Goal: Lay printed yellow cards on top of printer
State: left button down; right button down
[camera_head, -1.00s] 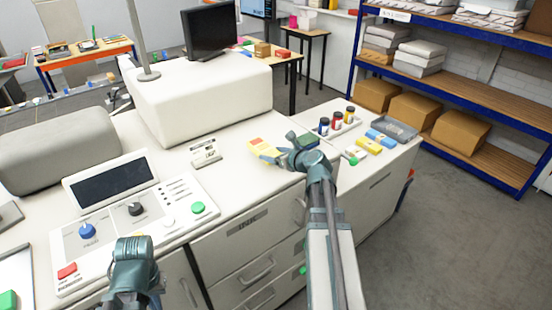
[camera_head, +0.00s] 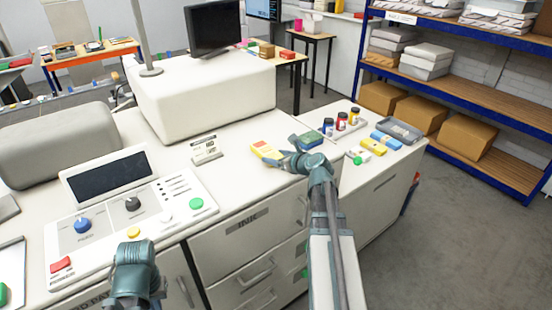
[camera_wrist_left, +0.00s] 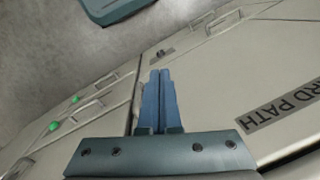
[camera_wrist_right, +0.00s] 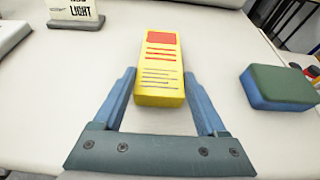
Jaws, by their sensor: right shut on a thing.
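A yellow printed card stack (camera_head: 262,149) with a red block and dark lines on its face is at the right part of the white printer top (camera_head: 240,190). In the right wrist view the stack (camera_wrist_right: 160,75) sits between both fingers of my right gripper (camera_wrist_right: 158,98), which is shut on it. The stack looks flat and low over the white surface; I cannot tell whether it touches. My left gripper (camera_wrist_left: 158,85) has its fingers together and empty in the left wrist view, in front of cabinet fronts. In the head view its fingertips are hidden.
A green-and-blue block (camera_wrist_right: 277,88) lies right of the stack. A small sign (camera_head: 206,148) stands left of it. A control panel (camera_head: 130,215) is at the left, and a raised white housing (camera_head: 205,100) is behind. Ink bottles (camera_head: 341,121) stand at the right.

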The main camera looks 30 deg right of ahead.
grip_release()
jog(key=shift+f, duration=0.1)
jog(key=p+v, duration=0.4)
jog(key=v, duration=0.8)
jog(key=shift+p, duration=0.4)
jog(key=shift+s, duration=0.1)
